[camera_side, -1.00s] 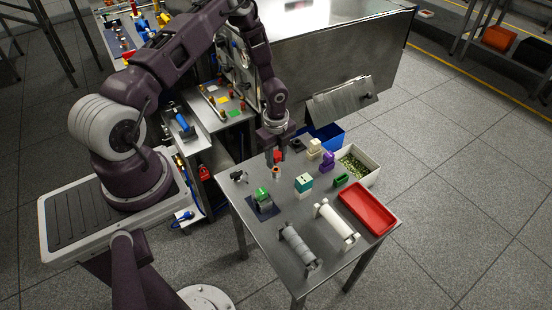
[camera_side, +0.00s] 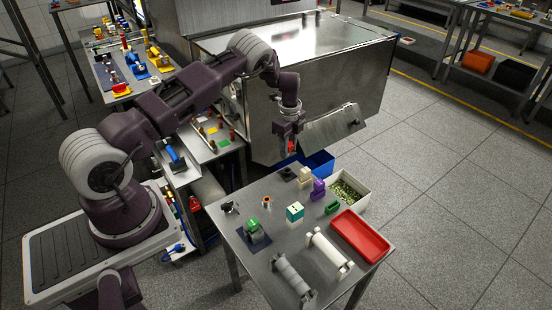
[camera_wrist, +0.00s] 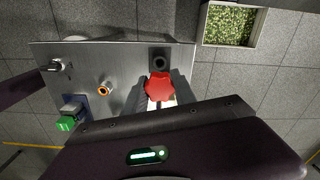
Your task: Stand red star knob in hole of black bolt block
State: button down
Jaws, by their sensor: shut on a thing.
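The red star knob (camera_wrist: 159,86) is held between the fingers of my gripper (camera_side: 290,145), which is shut on it. In the side view the knob (camera_side: 291,148) is raised well above the far edge of the table. The black bolt block (camera_side: 288,174) stands near that far edge, below the gripper. In the wrist view the block (camera_wrist: 159,57) shows its dark hole, just above the knob in the picture and apart from it. The knob's lower part is hidden.
A copper-rimmed cylinder (camera_side: 266,203) stands alone on the table (camera_side: 235,235). Cream (camera_side: 305,176), purple (camera_side: 318,190) and teal-white (camera_side: 295,212) pieces stand near the block.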

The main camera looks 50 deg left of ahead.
jog(key=shift+f, duration=0.1)
jog(key=shift+f, duration=2.8)
jog(key=shift+f, duration=0.95)
jog(key=c, duration=0.9)
grip_release()
jog(key=shift+c, duration=0.2)
jog(key=shift+r, duration=0.1)
notch_tip(320, 180, up, 7)
